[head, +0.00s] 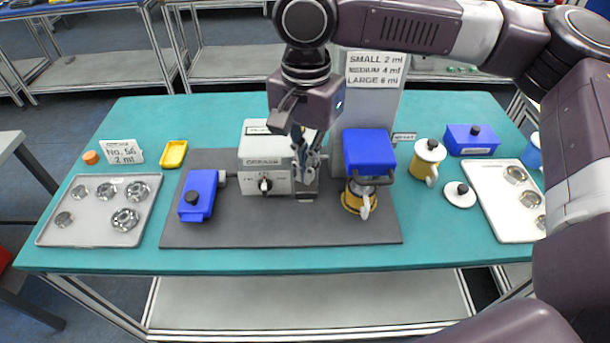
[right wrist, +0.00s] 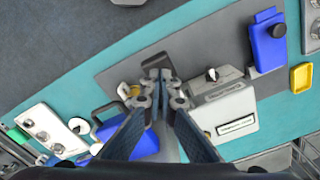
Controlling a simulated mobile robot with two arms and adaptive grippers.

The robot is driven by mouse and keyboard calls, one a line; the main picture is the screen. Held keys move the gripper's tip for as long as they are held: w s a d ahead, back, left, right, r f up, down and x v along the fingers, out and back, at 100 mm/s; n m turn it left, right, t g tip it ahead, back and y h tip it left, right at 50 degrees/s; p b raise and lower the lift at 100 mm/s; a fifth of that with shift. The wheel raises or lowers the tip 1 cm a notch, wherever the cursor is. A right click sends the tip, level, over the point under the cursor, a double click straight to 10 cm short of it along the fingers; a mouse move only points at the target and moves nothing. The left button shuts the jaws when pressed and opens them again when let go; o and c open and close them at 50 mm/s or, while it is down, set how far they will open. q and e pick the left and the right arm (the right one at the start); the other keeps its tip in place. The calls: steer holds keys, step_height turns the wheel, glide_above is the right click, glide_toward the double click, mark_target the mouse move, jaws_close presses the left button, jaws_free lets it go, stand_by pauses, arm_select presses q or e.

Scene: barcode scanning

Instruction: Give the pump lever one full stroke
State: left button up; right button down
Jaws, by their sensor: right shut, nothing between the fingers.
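The white grease unit (head: 262,150) stands on the dark mat, with a black-and-white knob (head: 264,185) on its front. My right gripper (head: 306,172) points down beside its right side, fingers shut and empty. Just under the fingertips is a grey metal piece (head: 305,190), partly hidden by the gripper; I cannot tell whether it is the pump lever or whether the fingers touch it. In the right wrist view the gripper (right wrist: 161,92) is in front of the grey metal piece (right wrist: 157,62), with the grease unit (right wrist: 228,108) at its right. My left gripper is not in view.
A blue block (head: 198,195) joins the grease unit's left side. A blue-headed unit (head: 369,150) over a yellow cup (head: 355,202) stands close right of the gripper. A steel tray (head: 75,228) lies left, a white tray (head: 490,225) right. The mat's front (head: 280,233) is clear.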

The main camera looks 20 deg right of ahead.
mark_target(307, 201)
stand_by(0.3)
steer(key=shift+s+f+b, duration=0.15)
steer(key=shift+f+b, duration=0.95)
steer(key=shift+f, duration=3.25)
steer(key=shift+r, duration=0.15)
step_height(307, 201, up, 8)
steer(key=p, duration=1)
steer(key=shift+r, duration=0.15)
step_height(307, 201, up, 4)
steer(key=p, duration=0.6)
steer(key=shift+r, duration=0.1)
steer(key=shift+a+f, duration=0.1)
steer(key=shift+f, duration=0.1)
